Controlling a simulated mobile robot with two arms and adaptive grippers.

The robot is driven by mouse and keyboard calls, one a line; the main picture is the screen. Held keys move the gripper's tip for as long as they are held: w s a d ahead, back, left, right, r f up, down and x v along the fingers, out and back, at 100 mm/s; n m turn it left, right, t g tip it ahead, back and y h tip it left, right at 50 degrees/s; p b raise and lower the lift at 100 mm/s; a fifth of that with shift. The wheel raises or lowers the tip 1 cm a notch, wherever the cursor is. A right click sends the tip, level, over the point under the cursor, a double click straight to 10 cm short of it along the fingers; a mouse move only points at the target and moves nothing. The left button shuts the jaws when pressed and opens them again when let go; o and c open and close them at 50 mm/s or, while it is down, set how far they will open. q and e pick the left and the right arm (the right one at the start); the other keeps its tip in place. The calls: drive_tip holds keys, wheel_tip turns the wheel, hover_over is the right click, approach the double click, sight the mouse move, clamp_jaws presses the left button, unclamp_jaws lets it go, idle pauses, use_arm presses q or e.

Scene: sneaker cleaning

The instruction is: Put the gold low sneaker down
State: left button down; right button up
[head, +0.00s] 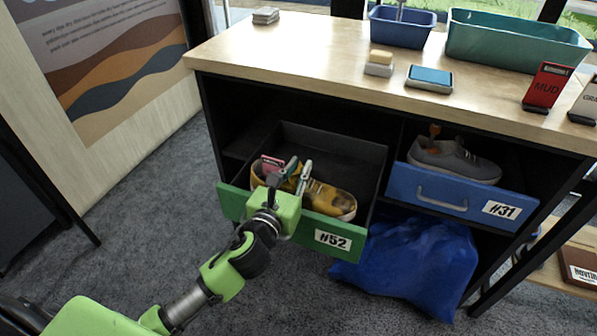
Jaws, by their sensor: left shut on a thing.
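The gold low sneaker (331,198) is in or just above the open green-fronted drawer marked #52 (335,240), toe to the right. My left gripper (288,176) reaches over the drawer front and is shut on the sneaker near its heel end. The gripper hides part of the shoe, and I cannot tell whether the sole touches the drawer floor. A pink thing (271,164) shows beside the fingers. My right gripper is not in view.
A blue drawer marked #31 (430,192) with a grey sneaker (455,160) is to the right. A blue bag (410,262) lies below. The wooden counter (300,55) above holds bins (515,42), a brush (379,64), a blue-topped pad (430,78) and a red MUD sign (547,88).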

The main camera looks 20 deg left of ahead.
use_arm(q)
drive_tip(key=shift+r, duration=0.15)
drive_tip(key=shift+f, duration=0.5)
drive_tip(key=c, duration=1.9)
unclamp_jaws()
drive_tip(key=shift+r, duration=0.6)
drive_tip(key=s, duration=1.2)
drive_tip(key=shift+r+p, duration=0.3)
drive_tip(key=shift+p, duration=0.1)
